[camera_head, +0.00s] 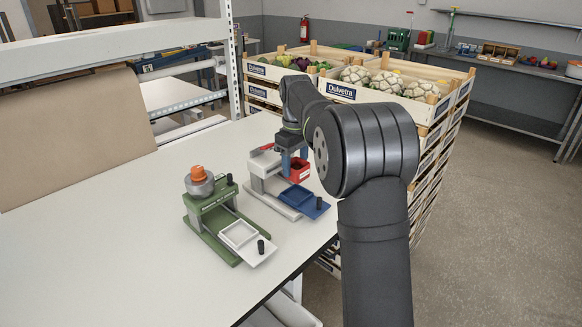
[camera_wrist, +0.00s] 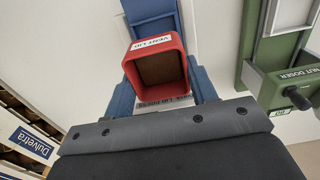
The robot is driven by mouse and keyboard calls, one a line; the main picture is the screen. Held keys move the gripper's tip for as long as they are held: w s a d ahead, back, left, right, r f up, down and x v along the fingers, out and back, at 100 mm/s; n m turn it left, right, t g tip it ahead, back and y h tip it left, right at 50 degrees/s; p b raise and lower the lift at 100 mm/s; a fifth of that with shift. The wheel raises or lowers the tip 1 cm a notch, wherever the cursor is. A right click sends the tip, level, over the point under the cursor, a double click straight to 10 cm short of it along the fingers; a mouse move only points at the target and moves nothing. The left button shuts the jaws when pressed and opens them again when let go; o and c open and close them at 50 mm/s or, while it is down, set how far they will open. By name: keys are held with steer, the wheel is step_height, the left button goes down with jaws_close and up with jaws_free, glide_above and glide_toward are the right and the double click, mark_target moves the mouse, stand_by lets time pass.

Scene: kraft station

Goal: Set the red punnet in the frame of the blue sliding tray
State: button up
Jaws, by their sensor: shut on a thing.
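The red punnet (camera_head: 300,170) is held between the blue fingers of my gripper (camera_head: 294,164). In the wrist view the open-topped punnet (camera_wrist: 181,68) shows a dark inside and a white label on its rim, with a finger on either side. The blue sliding tray (camera_head: 317,207) is pulled out at the front of a pale grey press, with a square frame in it. The punnet is above the table, behind the tray's frame in the head view. In the wrist view the tray (camera_wrist: 150,28) runs beyond the punnet. The exact gap below the punnet is hidden.
A green nut doser (camera_head: 212,219) with a white tray (camera_head: 258,250) and an orange-topped grey bowl stands left of the press. A stack of wooden vegetable crates (camera_head: 383,95) is beyond the table. The white tabletop (camera_head: 110,230) is clear to the left.

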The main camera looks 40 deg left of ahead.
steer(key=shift+w+f, duration=0.1)
steer(key=shift+f, duration=2.7)
steer(key=shift+f, duration=0.7)
steer(key=o, duration=1)
steer(key=shift+o, duration=0.2)
steer(key=shift+r, duration=0.1)
steer(key=shift+r, duration=3.9)
steer(key=shift+f, duration=3.95)
